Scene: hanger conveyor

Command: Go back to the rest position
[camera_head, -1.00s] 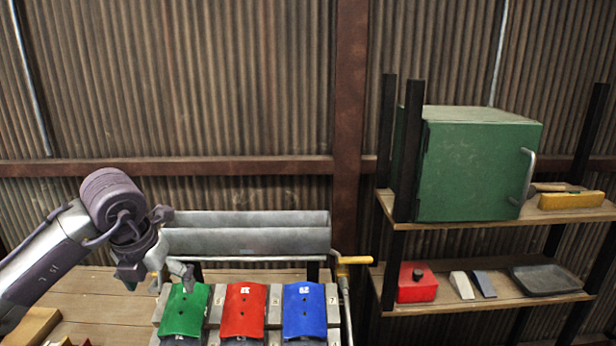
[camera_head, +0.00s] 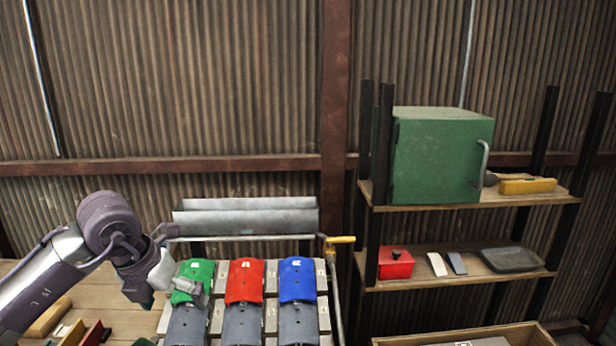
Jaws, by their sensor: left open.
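My left gripper (camera_head: 165,288) is in the lower left of the head view, at the left edge of the conveyor, beside the green piece and partly in front of it. Its jaws are open and I see nothing held between them. The conveyor carries a green piece (camera_head: 194,275), a red piece (camera_head: 245,281) and a blue piece (camera_head: 297,279) side by side, each with a white mark. Grey curved parts (camera_head: 243,323) sit in front of the coloured pieces. My right gripper is not in view.
A grey metal trough (camera_head: 247,219) and a yellow-handled crank (camera_head: 341,239) are behind the conveyor. A shelf (camera_head: 470,288) on the right holds a green box (camera_head: 436,160) and a red box (camera_head: 396,263). A wooden tray (camera_head: 530,335) is at the bottom right. Small coloured parts (camera_head: 95,334) lie lower left.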

